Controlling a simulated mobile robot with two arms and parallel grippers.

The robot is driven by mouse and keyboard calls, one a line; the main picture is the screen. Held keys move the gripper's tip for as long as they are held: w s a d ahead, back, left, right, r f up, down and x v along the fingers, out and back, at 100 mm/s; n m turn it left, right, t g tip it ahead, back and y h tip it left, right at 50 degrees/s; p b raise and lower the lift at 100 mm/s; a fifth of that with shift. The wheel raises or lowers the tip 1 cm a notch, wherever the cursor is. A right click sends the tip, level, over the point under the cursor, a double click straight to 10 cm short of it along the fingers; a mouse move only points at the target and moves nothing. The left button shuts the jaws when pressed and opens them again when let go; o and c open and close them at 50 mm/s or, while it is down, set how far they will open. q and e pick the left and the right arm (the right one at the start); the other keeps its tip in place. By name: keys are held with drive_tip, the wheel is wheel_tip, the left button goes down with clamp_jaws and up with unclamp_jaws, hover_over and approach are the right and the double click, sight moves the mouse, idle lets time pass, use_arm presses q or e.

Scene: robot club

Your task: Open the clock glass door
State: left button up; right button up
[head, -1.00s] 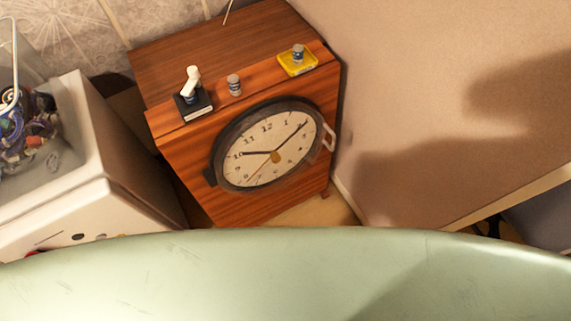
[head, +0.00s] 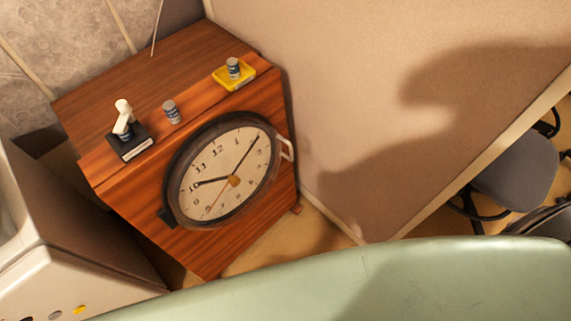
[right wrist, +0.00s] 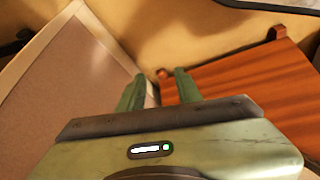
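The clock (head: 217,175) has a white dial with black numerals and sits in the front of a wooden cabinet (head: 235,245). Its round glass door has a dark rim (head: 176,185) and looks closed over the dial. A pale handle (head: 287,148) is on the door's right edge, and a dark hinge block (head: 166,217) is at its lower left. Neither gripper shows in the head view. In the right wrist view my right gripper (right wrist: 158,84) is open, its green fingers apart with nothing between them. Part of the wooden cabinet (right wrist: 240,90) lies beyond it to the right; the clock face is not visible there.
A beige panel (head: 350,90) stands close at the cabinet's right. A white machine (head: 60,260) is at the lower left. Small figures on black (head: 130,143) and yellow (head: 234,75) bases and a small cylinder (head: 171,112) stand on the cabinet. A chair (head: 515,168) is at the right.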

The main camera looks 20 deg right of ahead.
drive_tip(key=w+t+b, duration=0.4)
drive_tip(key=w+b, duration=0.3)
drive_tip(key=w, duration=0.7)
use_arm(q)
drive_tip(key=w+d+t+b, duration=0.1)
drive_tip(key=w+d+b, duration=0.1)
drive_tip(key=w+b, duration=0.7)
use_arm(e)
drive_tip(key=n+t+y+b, duration=0.2)
drive_tip(key=t+y+b, duration=0.3)
drive_tip(key=t+b, duration=0.25)
approach(292, 155)
drive_tip(key=p+x, duration=0.1)
drive_tip(key=x, duration=0.3)
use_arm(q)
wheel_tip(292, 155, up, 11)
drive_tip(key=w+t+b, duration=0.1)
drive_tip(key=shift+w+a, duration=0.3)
use_arm(e)
drive_tip(key=shift+t, duration=0.35)
drive_tip(key=x, duration=0.6)
drive_tip(key=shift+w+a, duration=0.1)
drive_tip(key=shift+w, duration=0.25)
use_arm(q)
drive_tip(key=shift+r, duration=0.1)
use_arm(e)
drive_tip(key=c, duration=0.7)
clamp_jaws()
drive_tip(key=shift+s+a+f, duration=0.1)
